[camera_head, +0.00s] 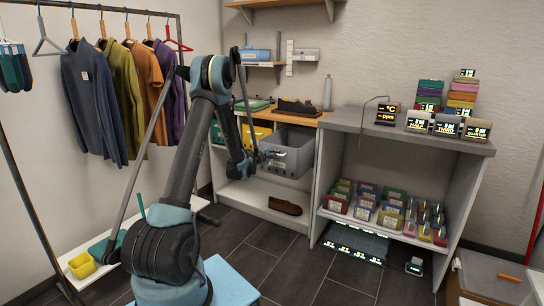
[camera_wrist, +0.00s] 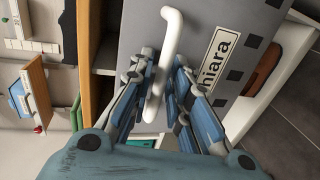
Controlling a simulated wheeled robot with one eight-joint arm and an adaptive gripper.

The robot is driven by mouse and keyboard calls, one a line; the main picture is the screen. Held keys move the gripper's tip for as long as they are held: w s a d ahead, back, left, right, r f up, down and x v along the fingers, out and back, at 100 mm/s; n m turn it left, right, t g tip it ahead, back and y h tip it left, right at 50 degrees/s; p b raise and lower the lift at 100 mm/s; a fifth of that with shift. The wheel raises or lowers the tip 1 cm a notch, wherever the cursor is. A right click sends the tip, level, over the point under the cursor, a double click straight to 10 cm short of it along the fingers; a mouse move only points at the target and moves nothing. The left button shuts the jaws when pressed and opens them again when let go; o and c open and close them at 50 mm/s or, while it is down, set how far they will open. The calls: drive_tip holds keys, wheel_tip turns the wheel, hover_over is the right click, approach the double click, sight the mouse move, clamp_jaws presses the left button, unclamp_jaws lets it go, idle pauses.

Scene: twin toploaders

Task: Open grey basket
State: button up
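The grey basket (camera_head: 293,162) sits in the upper opening of the low wooden-topped shelf unit in the head view. Its grey front (camera_wrist: 215,15) fills the top of the wrist view, with a white label ending in "hiara". A white bar handle (camera_wrist: 171,38) stands out from that front. My gripper (camera_head: 264,156) is at the left part of the basket front. In the wrist view its fingers (camera_wrist: 162,65) lie on either side of the handle, spread wider than the bar. Firm contact with the handle does not show.
A yellow bin (camera_head: 258,134) is left of the basket. A brown shoe (camera_head: 285,206) lies on the white lower shelf below. A grey shelf (camera_head: 335,120) with small boxes stands close on the right. A clothes rack (camera_head: 105,8) is on the left. Dark floor (camera_head: 300,270) is clear in front.

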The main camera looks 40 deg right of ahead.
drive_tip(key=v, duration=1.2)
drive_tip(key=shift+f, duration=0.1)
drive_tip(key=w+a+r+m+y, duration=0.1)
drive_tip(key=a+r+m+y, duration=0.2)
drive_tip(key=a, duration=1.3)
drive_tip(key=w+a+r+y, duration=0.25)
drive_tip(key=a+r, duration=0.35)
drive_tip(key=a, duration=1)
drive_tip(key=s+a+f+y, duration=0.2)
drive_tip(key=s+a+y, duration=0.1)
drive_tip(key=s+a, duration=0.5)
drive_tip(key=s+a+f+g+y, duration=0.1)
drive_tip(key=s+a+f+y, duration=0.2)
drive_tip(key=s+a, duration=0.5)
drive_tip(key=s+a+f+y, duration=0.2)
drive_tip(key=s+a, duration=0.6)
drive_tip(key=a, duration=0.9)
drive_tip(key=shift+f+g+y, duration=0.25)
drive_tip(key=shift+g+y, duration=0.15)
drive_tip(key=shift+y, duration=0.35)
